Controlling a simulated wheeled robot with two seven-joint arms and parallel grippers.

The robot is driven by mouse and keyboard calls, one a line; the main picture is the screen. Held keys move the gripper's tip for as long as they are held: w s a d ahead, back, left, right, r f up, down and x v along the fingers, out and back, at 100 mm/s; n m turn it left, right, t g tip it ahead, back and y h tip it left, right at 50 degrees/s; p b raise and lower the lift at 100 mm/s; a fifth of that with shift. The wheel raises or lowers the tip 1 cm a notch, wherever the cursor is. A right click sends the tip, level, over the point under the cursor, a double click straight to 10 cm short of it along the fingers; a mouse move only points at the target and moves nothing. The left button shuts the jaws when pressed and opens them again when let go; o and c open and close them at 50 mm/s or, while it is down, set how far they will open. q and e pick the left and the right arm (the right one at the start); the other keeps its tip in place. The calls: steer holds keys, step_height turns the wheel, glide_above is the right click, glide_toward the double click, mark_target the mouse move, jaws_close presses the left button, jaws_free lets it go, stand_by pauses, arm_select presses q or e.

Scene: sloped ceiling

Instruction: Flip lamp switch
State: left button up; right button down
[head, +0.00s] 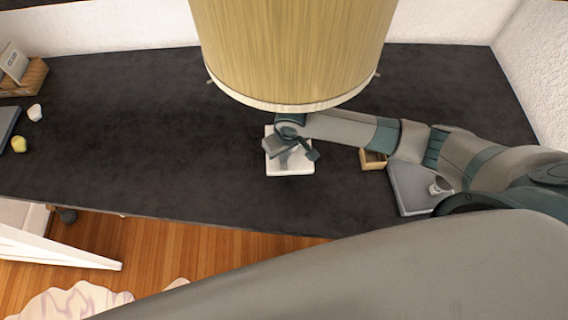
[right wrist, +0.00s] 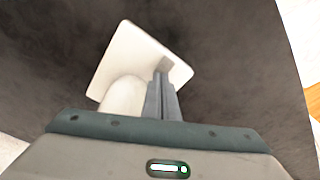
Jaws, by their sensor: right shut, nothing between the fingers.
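The lamp has a large gold-yellow shade (head: 292,50) at the top middle of the head view. Its white square base (head: 290,169) lies on the dark table below it. In the right wrist view the base (right wrist: 125,50) shows with a rounded white post (right wrist: 122,95). A small greyish patch, apparently the switch (right wrist: 168,63), is on the base at the fingertips. My right gripper (head: 298,152) is over the base, shut and empty. Its fingers (right wrist: 160,78) reach beside the post; whether they touch the switch I cannot tell. My left gripper is not in view.
The dark tabletop (head: 150,130) is mostly clear left of the lamp. A small wooden box (head: 372,160) and a grey flat item (head: 410,190) lie under my right arm. A wooden holder (head: 25,80) and small objects are at far left.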

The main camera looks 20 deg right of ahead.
steer(key=shift+f, duration=0.55)
steer(key=shift+r, duration=0.15)
steer(key=shift+r+p, duration=0.55)
steer(key=shift+r, duration=2.85)
